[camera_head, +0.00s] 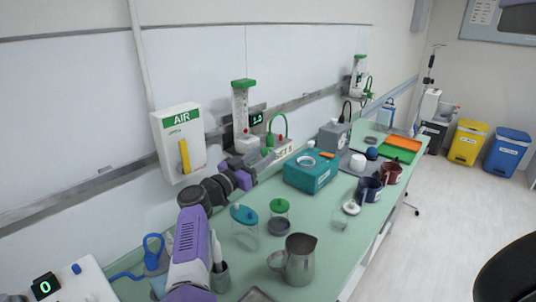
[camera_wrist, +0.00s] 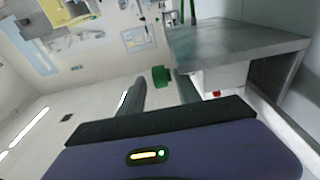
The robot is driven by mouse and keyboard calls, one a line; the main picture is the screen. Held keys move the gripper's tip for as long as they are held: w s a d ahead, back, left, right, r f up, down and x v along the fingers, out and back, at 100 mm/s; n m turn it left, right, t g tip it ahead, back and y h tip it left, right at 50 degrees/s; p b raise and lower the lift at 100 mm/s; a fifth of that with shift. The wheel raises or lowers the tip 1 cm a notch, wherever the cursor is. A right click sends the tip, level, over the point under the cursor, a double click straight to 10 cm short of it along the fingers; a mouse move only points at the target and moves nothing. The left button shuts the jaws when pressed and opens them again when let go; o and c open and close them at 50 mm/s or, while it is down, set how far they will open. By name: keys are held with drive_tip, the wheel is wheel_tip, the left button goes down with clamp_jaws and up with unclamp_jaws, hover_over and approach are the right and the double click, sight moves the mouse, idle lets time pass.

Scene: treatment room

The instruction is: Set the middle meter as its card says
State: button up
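The middle meter (camera_head: 241,108) is a clear upright tube with a green top on a white base, mounted at the wall rail. A small dark display (camera_head: 257,118) with green digits, too small to read surely, is beside it. A white card (camera_head: 282,153) with "SET" and a partly hidden number sits low to its right. My gripper (camera_head: 264,158) is at the meter's base, partly hiding it. In the wrist view my gripper (camera_wrist: 159,90) is open, with a green piece (camera_wrist: 162,76) between and beyond its fingertips; I cannot tell if they touch it.
A white AIR box (camera_head: 178,143) with a yellow lever is left of the meter. A second meter (camera_head: 358,78) stands farther along the wall. The green counter (camera_head: 335,225) holds a teal box (camera_head: 312,172), lidded jars, a metal jug (camera_head: 297,258) and mugs.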

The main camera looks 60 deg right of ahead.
sight(264, 154)
drive_tip(key=shift+b+v, duration=0.4)
drive_tip(key=shift+v, duration=1.9)
